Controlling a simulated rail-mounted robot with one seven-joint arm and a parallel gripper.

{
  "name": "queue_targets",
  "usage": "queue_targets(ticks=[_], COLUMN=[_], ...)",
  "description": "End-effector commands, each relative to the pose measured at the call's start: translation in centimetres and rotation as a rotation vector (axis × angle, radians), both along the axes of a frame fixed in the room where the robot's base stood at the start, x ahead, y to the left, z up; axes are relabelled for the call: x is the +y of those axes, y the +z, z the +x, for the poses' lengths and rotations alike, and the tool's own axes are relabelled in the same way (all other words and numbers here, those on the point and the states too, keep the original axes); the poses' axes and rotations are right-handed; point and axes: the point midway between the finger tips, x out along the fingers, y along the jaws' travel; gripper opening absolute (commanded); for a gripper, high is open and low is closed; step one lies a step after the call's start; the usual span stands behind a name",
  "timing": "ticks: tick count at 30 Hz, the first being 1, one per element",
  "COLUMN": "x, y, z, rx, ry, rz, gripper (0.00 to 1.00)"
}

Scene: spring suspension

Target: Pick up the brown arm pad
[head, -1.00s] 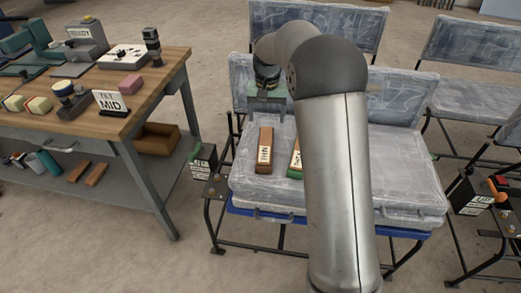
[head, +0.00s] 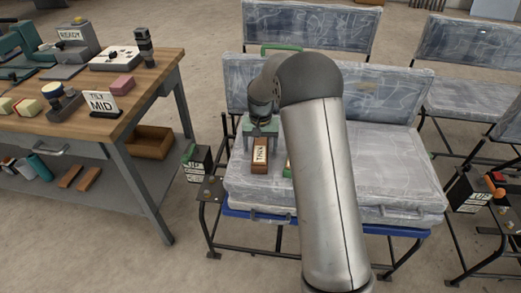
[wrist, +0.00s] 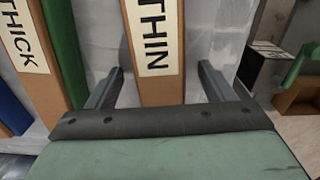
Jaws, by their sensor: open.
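A brown pad labelled THIN (head: 260,155) lies on the plastic-covered seat (head: 350,190). In the wrist view the THIN pad (wrist: 155,45) runs between my two fingers. My gripper (head: 261,136) is open over the far end of this pad, one finger on each side, with a visible gap on both sides in the wrist view (wrist: 161,68). I cannot tell how far the fingertips are above the seat. A second brown pad labelled THICK (wrist: 28,45) lies beside it, with a green piece (wrist: 62,45) between them. In the head view my arm hides most of these two.
A blue item (wrist: 12,115) shows at the wrist view's left edge. A black labelled box (head: 195,163) is mounted at the seat's left side. A workbench (head: 140,85) with tools stands to the left. The seat's right part is clear.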

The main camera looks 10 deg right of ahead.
Motion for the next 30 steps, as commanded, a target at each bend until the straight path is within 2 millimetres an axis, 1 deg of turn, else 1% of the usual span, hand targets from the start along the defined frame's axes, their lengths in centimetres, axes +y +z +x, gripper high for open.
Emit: queue_targets(ticks=[5,6,8,9,10,11,19,23,26,29,30], x=[0.0,0.0,0.0,0.0,0.0,0.0,0.0,0.0,0.0,0.0,-0.3], y=[0.0,0.0,0.0,0.0,0.0,0.1,0.2,0.7,1.7,3.4,4.2], z=[0.0,0.0,0.0,0.0,0.0,0.0,0.0,0.1,0.1,0.1,-0.3], rx=[-0.001,-0.001,-0.001,-0.001,-0.001,-0.001,-0.002,-0.003,-0.003,-0.005,-0.004], ry=[0.0,0.0,0.0,0.0,0.0,0.0,0.0,0.0,0.0,0.0,-0.001], rz=[0.0,0.0,0.0,0.0,0.0,0.0,-0.001,0.0,0.0,0.0,0.0], gripper=[0.75,0.64,0.48,0.36,0.28,0.22,0.23,0.23,0.23,0.23,0.23])
